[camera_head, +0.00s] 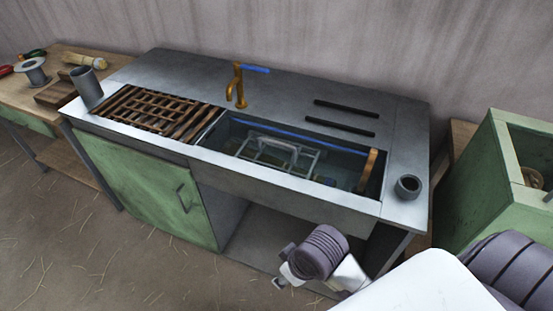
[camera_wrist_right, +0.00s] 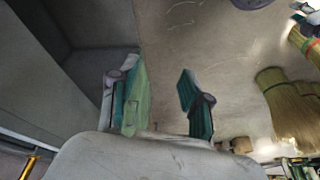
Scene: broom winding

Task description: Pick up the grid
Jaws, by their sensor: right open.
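A grey metal grid with a raised handle (camera_head: 270,153) sits inside the sink basin (camera_head: 232,168) of the metal counter. Its lower part is in shadow and partly hidden by the basin's front wall. A brown slatted wooden rack (camera_head: 150,108) lies on the counter left of the basin. My right gripper (camera_head: 279,283) is low in front of the counter, apart from both, and mostly hidden behind its own wrist. The right wrist view shows its two green-padded fingers (camera_wrist_right: 163,98) spread apart with nothing between them. My left gripper is not in view.
An orange tap (camera_head: 238,88) stands behind the basin, and two black bars (camera_head: 345,112) lie at the back. Grey cups stand at the left (camera_head: 86,88) and right (camera_head: 408,187) ends. A green crate (camera_head: 480,170) is at right. Straw brooms (camera_wrist_right: 290,105) show in the wrist view.

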